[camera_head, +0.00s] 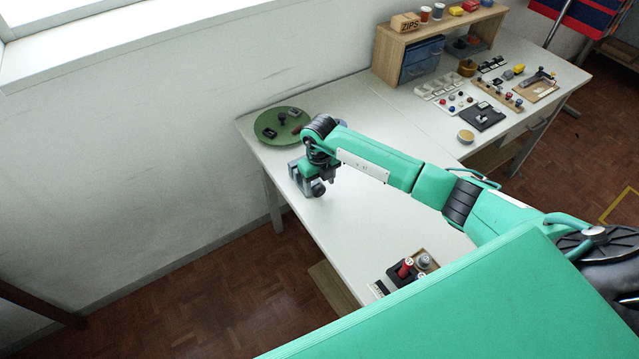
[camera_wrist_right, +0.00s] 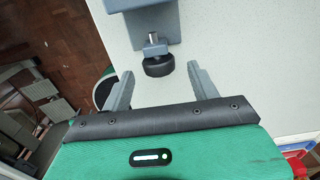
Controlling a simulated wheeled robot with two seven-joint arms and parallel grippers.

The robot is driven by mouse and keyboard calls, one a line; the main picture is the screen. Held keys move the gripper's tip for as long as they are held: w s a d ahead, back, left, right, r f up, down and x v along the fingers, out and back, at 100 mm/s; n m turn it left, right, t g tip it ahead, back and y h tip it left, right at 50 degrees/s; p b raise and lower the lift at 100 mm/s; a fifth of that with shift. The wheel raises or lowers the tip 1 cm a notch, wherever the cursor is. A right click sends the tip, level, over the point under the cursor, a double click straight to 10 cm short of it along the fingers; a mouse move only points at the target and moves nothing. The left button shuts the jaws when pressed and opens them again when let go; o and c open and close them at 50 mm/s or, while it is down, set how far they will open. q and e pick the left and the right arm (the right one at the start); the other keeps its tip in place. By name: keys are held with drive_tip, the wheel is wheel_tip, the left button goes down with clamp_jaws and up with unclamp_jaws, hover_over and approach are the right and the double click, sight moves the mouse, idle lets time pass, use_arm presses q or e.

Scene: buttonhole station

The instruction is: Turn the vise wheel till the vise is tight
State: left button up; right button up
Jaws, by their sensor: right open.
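The blue-grey vise (camera_head: 298,178) stands at the left edge of the white table, partly hidden by my right arm. In the right wrist view the vise body (camera_wrist_right: 150,22) is at the top, with a short metal shaft leading to its black round wheel (camera_wrist_right: 158,67). The wheel also shows in the head view (camera_head: 318,188). My right gripper (camera_wrist_right: 160,71) is open, with one finger on each side of the wheel and visible gaps between. In the head view my right gripper (camera_head: 326,174) is just above the wheel. My left gripper is not in view.
A green round tray (camera_head: 268,126) with dark parts lies behind the vise. A wooden shelf (camera_head: 388,50) with blue drawers stands at the back, with several small trays and parts to its right. A red-topped item (camera_head: 404,268) stands near the front edge. The table middle is clear.

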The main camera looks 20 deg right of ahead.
sight(319, 191)
drive_tip(key=shift+f, duration=1.2)
drive_tip(key=c, duration=1)
drive_tip(key=shift+o, duration=0.2)
drive_tip(key=shift+a+h, duration=0.1)
drive_tip(key=shift+h, duration=0.2)
drive_tip(key=h+b, duration=0.2)
drive_tip(key=h, duration=0.1)
drive_tip(key=shift+a+f+t, duration=0.1)
drive_tip(key=shift+a+t, duration=0.2)
drive_tip(key=shift+a+h+b, duration=0.2)
drive_tip(key=shift+h+b, duration=1.1)
drive_tip(key=shift+h, duration=0.4)
drive_tip(key=shift+s, duration=0.1)
